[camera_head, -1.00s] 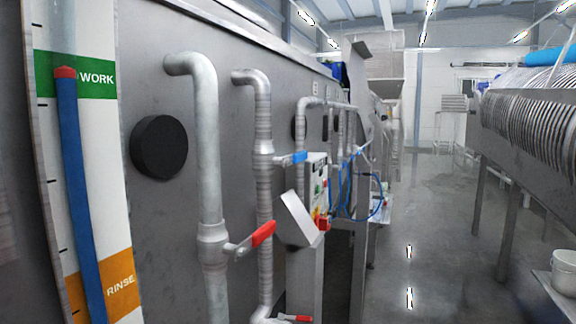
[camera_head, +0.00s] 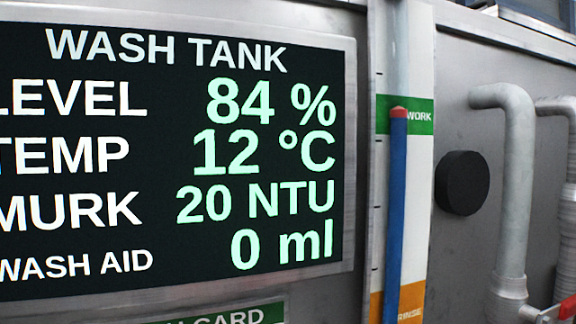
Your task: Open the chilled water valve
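My gripper is not in view. A grey pipe (camera_head: 515,170) runs down the tank wall at the right, with a valve body (camera_head: 508,288) near the lower edge. Its red lever (camera_head: 566,310) is cut off at the lower right corner, so I cannot tell its full position. A second pipe (camera_head: 568,215) is partly cut off at the right edge. The blue-handled valve seen earlier on that pipe is out of the picture. No label naming the chilled water valve is visible.
A wash tank display (camera_head: 170,160) reads level 84 %, temp 12 °C, murk 20 NTU, wash aid 0 ml. A level gauge (camera_head: 394,215) has its red-topped blue column at the green WORK band. A black round knob (camera_head: 462,183) sticks out from the wall.

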